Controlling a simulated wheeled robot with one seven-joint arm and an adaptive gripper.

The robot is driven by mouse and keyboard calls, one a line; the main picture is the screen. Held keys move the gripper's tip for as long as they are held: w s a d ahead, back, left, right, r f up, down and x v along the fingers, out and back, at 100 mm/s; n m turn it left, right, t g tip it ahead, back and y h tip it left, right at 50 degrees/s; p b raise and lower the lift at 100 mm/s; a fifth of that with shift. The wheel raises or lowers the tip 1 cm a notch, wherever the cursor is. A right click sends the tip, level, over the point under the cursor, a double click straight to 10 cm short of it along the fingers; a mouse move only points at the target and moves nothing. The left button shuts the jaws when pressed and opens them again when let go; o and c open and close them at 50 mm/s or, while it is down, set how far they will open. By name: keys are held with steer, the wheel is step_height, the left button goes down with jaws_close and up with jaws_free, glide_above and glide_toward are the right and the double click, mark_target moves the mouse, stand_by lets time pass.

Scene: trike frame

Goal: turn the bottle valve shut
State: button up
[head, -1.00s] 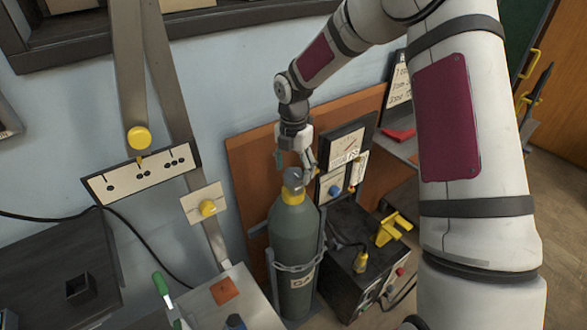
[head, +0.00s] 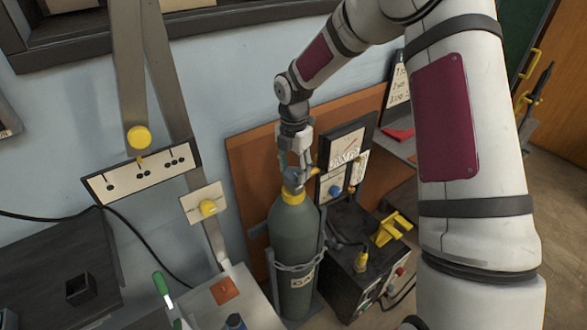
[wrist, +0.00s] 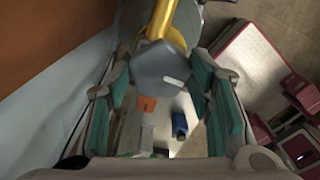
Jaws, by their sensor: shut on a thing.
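The green gas bottle (head: 294,240) stands upright with a yellow collar (head: 293,196) at its neck and a chain around its lower body. The grey valve knob (head: 292,178) sits on top, partly hidden by my gripper (head: 297,168). In the wrist view the grey knob (wrist: 162,68) lies between the teal finger pads of my gripper (wrist: 162,82), with a yellow part running up from it. My gripper comes from above and is shut on the valve knob. Exact finger contact is hard to make out.
A gauge panel (head: 343,158) stands close right of the valve, above a dark box (head: 352,262) with yellow fittings. An orange-brown board (head: 250,165) stands behind the bottle. A plate with a yellow knob (head: 207,208) is on the left.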

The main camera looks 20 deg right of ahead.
steer(key=m, duration=0.4)
steer(key=m+b, duration=0.1)
steer(key=m, duration=0.3)
steer(key=shift+m, duration=0.3)
steer(key=m, duration=0.4)
steer(key=shift+m, duration=0.3)
steer(key=m+b, duration=0.1)
steer(key=m, duration=0.8)
steer(key=shift+b, duration=0.3)
steer(key=m, duration=0.4)
steer(key=shift+m, duration=0.3)
steer(key=m, duration=0.4)
steer(key=shift+m, duration=2.1)
